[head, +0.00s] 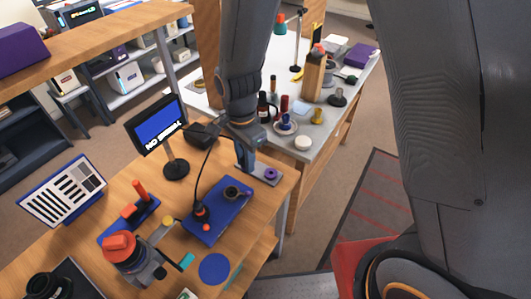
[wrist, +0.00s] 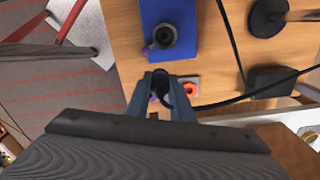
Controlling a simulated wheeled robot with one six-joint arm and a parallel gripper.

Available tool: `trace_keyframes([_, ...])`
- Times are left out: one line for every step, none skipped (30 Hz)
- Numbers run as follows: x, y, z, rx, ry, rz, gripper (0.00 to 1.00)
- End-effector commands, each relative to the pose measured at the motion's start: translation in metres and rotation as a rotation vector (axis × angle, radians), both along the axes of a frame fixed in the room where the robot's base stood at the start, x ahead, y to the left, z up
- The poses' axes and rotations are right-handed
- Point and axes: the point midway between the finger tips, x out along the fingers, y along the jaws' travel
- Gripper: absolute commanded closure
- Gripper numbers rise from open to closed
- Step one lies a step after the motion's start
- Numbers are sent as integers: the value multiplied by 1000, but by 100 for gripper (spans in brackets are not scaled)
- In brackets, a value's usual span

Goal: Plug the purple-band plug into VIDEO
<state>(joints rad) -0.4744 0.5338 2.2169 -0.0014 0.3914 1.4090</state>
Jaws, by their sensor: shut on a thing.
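My gripper (wrist: 160,92) is shut on a dark plug (wrist: 160,81), from which a black cable (wrist: 235,102) runs off to the right in the wrist view. A bit of purple shows between the fingers; I cannot tell if it is the plug's band or a port ring. A grey port plate (head: 245,158) lies under the gripper, with a purple-ringed port (head: 270,174) at its right end in the head view. An orange-ringed port (wrist: 190,89) shows beside the fingers in the wrist view. No VIDEO label is readable. Whether the plug touches the plate is hidden.
A blue mat (head: 237,211) with a dark ring (head: 231,193) lies close to the plate. A monitor (head: 158,126) reading "NO SIGNAL" and a black box (head: 203,135) stand behind. A crowded grey table (head: 335,124) is behind right.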

Motion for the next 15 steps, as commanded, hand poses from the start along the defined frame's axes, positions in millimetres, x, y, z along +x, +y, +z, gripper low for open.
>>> trace_keyframes([-9,14,3,1,-1,8,100])
trace_keyframes([-13,20,5,1,-1,7,100])
trace_keyframes([-18,27,7,1,-2,6,100])
trace_keyframes([-22,32,8,1,-2,5,100])
trace_keyframes([-25,36,9,1,-2,5,100])
trace_keyframes([-29,41,10,1,-2,3,100])
trace_keyframes([-31,44,11,1,-1,3,100])
trace_keyframes([-33,46,12,1,-1,2,100])
trace_keyframes([-35,48,12,1,-1,1,100])
trace_keyframes([-35,49,12,1,-1,0,100])
trace_keyframes([-36,50,11,1,-1,0,100])
trace_keyframes([-36,50,10,1,-1,-1,100])
trace_keyframes([-36,50,10,1,-1,-1,100])
trace_keyframes([-36,50,8,0,0,-1,100])
trace_keyframes([-36,50,7,1,-1,-1,100])
